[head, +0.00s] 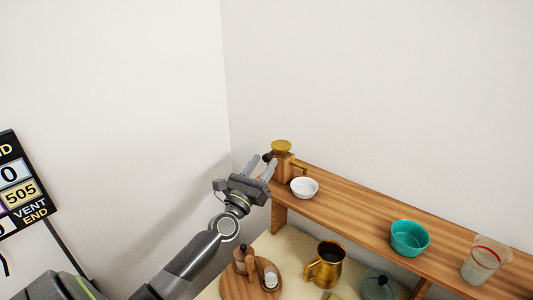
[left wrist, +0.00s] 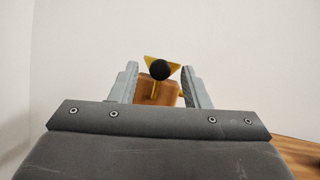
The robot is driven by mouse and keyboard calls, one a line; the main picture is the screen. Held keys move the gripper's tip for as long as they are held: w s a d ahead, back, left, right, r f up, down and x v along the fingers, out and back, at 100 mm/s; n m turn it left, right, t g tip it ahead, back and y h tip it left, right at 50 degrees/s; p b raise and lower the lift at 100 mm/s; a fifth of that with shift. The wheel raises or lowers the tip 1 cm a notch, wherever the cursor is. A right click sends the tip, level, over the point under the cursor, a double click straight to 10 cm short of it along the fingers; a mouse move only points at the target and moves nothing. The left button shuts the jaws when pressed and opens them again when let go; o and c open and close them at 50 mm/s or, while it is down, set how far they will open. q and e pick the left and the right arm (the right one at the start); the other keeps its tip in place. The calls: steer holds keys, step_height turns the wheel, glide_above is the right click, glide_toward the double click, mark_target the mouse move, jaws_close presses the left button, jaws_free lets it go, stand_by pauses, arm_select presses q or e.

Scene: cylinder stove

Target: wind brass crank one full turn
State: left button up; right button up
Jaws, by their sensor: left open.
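A small wooden grinder (head: 284,167) with a brass cup (head: 281,146) on top stands at the left end of the wooden shelf. A round black knob (head: 267,157) shows at its left side. In the left wrist view the black knob (left wrist: 160,69) sits in front of the brass cup (left wrist: 148,61) and the wooden body (left wrist: 165,92), with a thin brass rod (left wrist: 154,89) below it. My left gripper (head: 263,163) is open, its fingers pointing at the grinder. The knob appears between the fingertips in the wrist view; contact cannot be told. My right gripper is out of view.
The shelf (head: 350,207) also holds a white bowl (head: 304,188), a teal bowl (head: 409,238) and a clear cup (head: 483,264). Below are a brass mug (head: 326,266), a round wooden tray (head: 237,290) with small items, and a lidded pot (head: 379,285). A sign (head: 20,187) stands far left.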

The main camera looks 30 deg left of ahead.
arm_select(q)
steer(key=shift+x, duration=1.35)
steer(key=shift+c, duration=0.3)
jaws_close()
steer(key=shift+f+m, duration=0.1)
steer(key=shift+m, duration=0.2)
